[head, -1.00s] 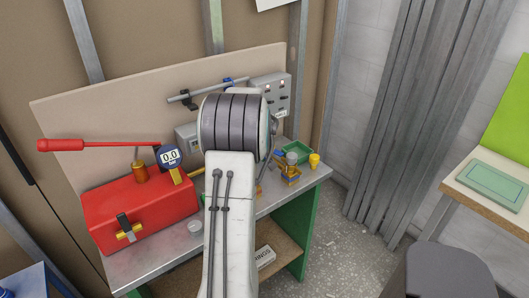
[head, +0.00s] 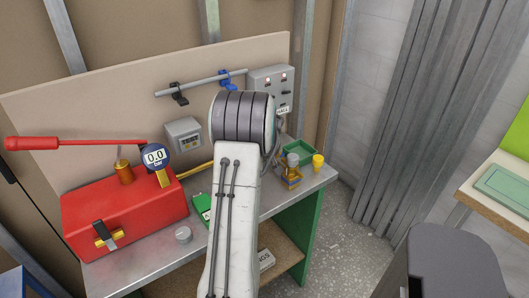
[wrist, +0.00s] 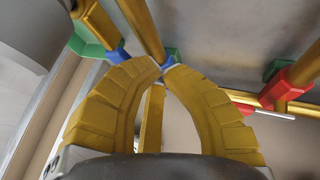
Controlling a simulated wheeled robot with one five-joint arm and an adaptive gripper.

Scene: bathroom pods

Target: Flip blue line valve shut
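In the wrist view the two curved yellow fingers of my gripper (wrist: 165,68) lean together, with their tips almost touching. No object shows clearly between them. I cannot tell which part is the blue line valve handle.
A red pump box (head: 125,217) with a gauge (head: 154,157) and long red handle stands left on the bench (head: 145,272). A grey switch panel (head: 273,88), a green tray (head: 300,150) and a yellow cup (head: 318,161) are at the right.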

